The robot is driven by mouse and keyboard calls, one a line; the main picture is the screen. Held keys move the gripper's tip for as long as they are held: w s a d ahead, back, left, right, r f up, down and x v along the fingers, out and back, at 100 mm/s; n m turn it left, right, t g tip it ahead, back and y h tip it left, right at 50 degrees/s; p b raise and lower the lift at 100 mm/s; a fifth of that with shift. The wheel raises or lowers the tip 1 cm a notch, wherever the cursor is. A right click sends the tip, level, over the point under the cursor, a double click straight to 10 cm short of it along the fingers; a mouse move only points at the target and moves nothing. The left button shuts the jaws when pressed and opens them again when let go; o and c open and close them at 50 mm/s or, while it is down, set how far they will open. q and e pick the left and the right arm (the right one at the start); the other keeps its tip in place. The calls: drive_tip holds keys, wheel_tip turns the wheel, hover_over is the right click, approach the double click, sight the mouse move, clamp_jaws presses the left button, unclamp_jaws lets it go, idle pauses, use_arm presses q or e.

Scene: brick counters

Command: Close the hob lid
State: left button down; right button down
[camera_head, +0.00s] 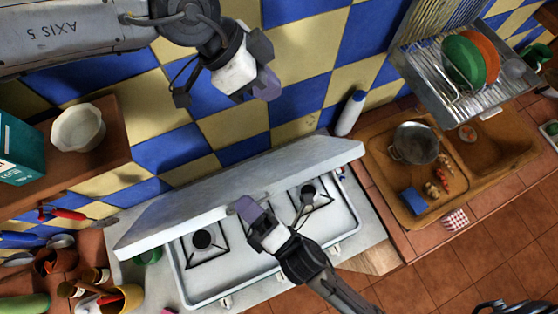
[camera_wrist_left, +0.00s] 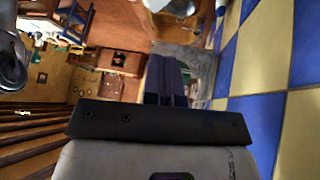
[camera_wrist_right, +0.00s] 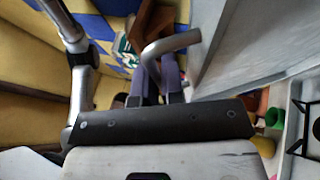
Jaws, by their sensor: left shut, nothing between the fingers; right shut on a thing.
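The hob lid (camera_head: 290,172) is a long pale slab, raised and tilted over the back of the white hob (camera_head: 235,276); burners and pan supports show in front of it. In the right wrist view the lid (camera_wrist_right: 240,40) is a grey panel at the right. My right gripper (camera_head: 248,207) is at the lid's front side, shut on a grey bent handle (camera_wrist_right: 172,44). Where the handle joins the lid is unclear. My left gripper (camera_head: 268,88) is shut and empty, above and behind the lid near the tiled wall; its closed fingers show in the left wrist view (camera_wrist_left: 170,80).
A white bottle (camera_head: 351,113) stands just right of the lid. A sink (camera_head: 455,170) with a pot and a dish rack (camera_head: 480,90) are further right. A cup (camera_head: 122,298) and pots crowd the left counter. A wooden shelf (camera_head: 105,140) holds a white bowl (camera_head: 78,128).

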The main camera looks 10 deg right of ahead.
use_arm(q)
drive_tip(key=s+a+f+n+g+y, duration=0.1)
drive_tip(key=s+a+f+n+y, duration=0.1)
drive_tip(key=a+f, duration=0.3)
approach(289, 183)
drive_tip(key=shift+n, duration=0.3)
drive_tip(key=f, duration=0.1)
drive_tip(key=w+d+f, duration=0.1)
drive_tip(key=f, duration=0.1)
drive_tip(key=w+d+f, duration=0.1)
drive_tip(key=shift+f, duration=0.2)
drive_tip(key=shift+s+d+f, duration=0.2)
drive_tip(key=shift+s+f, duration=0.35)
drive_tip(key=shift+s, duration=0.3)
drive_tip(key=shift+s, duration=0.1)
drive_tip(key=shift+s+d+f, duration=0.1)
drive_tip(key=shift+s+f, duration=0.15)
drive_tip(key=shift+s, duration=0.25)
drive_tip(key=shift+s+d+f, duration=0.1)
drive_tip(key=shift+s+f, duration=0.15)
drive_tip(key=shift+s, duration=0.35)
use_arm(e)
drive_tip(key=shift+w+r, duration=0.1)
drive_tip(key=shift+r, duration=0.05)
drive_tip(key=c, duration=1.6)
unclamp_jaws()
drive_tip(key=shift+o, duration=0.2)
